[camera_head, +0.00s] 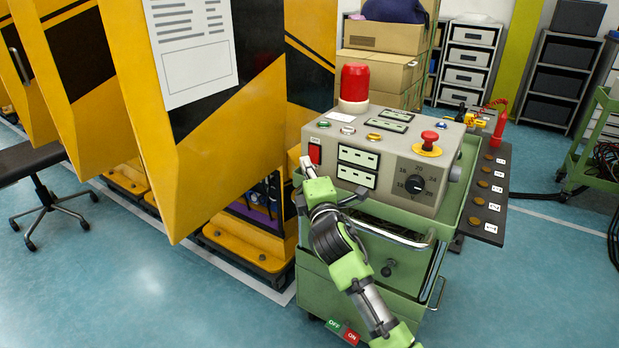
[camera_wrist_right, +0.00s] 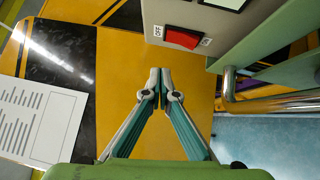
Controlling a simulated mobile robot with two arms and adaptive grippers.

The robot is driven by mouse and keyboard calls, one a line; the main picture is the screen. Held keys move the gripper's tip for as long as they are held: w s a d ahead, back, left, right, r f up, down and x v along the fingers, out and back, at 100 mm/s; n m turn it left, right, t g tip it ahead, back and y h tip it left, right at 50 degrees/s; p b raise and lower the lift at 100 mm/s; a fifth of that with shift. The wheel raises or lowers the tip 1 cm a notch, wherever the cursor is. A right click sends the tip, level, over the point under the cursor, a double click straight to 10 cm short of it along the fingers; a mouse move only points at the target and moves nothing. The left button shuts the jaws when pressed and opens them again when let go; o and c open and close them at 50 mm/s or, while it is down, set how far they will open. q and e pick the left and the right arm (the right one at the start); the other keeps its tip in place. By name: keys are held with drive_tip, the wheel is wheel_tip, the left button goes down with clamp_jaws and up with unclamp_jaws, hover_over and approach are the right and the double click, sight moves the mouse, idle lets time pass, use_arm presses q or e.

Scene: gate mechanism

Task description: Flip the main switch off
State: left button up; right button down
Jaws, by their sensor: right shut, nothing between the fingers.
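The main switch looks to be the red rocker (camera_head: 315,153) at the left end of the front panel of the beige control box (camera_head: 421,170). It also shows in the wrist view as a red rocker (camera_wrist_right: 183,38) with a small label at its left end. Its on or off position is hard to tell. My right gripper (camera_head: 306,164) is just below and left of the rocker. In the wrist view its fingertips (camera_wrist_right: 160,72) are together and empty, apart from the rocker. My left gripper is not in view.
The box stands on a green cart (camera_head: 375,247) with a metal handle rail (camera_head: 390,236). A red beacon (camera_head: 354,83), a red mushroom button (camera_head: 429,138) and a dial (camera_head: 414,184) are on the box. Yellow-black panels (camera_head: 200,130) stand close on the left.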

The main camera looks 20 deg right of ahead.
use_arm(q)
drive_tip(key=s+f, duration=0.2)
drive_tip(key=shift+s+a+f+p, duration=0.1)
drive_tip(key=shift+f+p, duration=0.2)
drive_tip(key=shift+p, duration=0.1)
use_arm(e)
drive_tip(key=s, duration=0.7)
drive_tip(key=shift+a+r, duration=0.3)
drive_tip(key=shift+a, duration=0.05)
